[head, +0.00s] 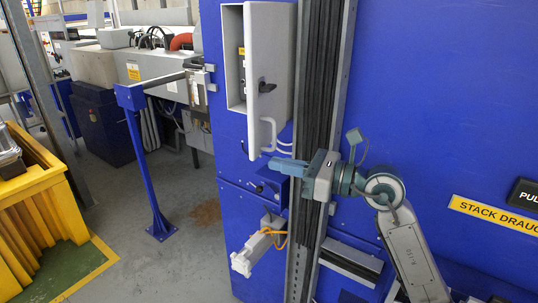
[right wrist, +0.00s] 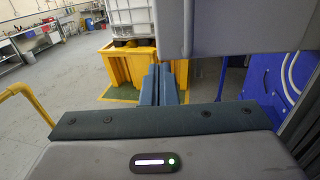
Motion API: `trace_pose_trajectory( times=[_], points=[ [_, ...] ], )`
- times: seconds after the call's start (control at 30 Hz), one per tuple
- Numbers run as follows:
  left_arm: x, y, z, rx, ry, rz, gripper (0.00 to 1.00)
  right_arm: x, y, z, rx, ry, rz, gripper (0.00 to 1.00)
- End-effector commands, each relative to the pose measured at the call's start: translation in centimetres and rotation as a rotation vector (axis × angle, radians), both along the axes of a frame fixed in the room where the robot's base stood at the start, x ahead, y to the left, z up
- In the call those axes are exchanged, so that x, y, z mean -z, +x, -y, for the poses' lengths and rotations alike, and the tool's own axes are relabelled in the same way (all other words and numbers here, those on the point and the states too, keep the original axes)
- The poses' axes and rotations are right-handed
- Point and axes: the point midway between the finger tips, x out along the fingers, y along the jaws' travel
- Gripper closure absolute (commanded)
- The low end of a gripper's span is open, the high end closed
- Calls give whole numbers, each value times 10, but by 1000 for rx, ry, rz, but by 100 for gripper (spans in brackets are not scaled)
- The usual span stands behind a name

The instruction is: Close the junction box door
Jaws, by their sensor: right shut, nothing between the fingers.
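The grey junction box (head: 235,55) is mounted on the blue panel in the head view. Its door (head: 272,55) stands open, swung out to the right, with a black handle (head: 266,87) on its face. A dark gap shows the box's inside left of the door. My right gripper (head: 274,166) is shut and empty, just below the door's lower edge, pointing left. In the right wrist view its blue fingers (right wrist: 160,86) are together, and a grey panel (right wrist: 235,25), seemingly the door, hangs above and to the right. My left gripper is not in view.
A dark ribbed vertical column (head: 318,70) runs right of the door. Pale cables (head: 272,140) hang below the box, above a grey actuator (head: 252,252). A blue post with rail (head: 145,150) and a yellow bin (head: 45,215) stand left. The floor between is mostly clear.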

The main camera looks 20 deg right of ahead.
Motion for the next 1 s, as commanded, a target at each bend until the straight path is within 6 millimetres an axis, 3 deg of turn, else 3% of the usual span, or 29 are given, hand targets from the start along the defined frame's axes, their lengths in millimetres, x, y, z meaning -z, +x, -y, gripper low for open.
trace_pose_trajectory(
  times=[0.33,1.0],
  points=[
    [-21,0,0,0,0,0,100,-2,17,-21,-1,2,-1,100],
    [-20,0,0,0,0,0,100,1,22,-25,-6,0,-1,100]
  ],
)
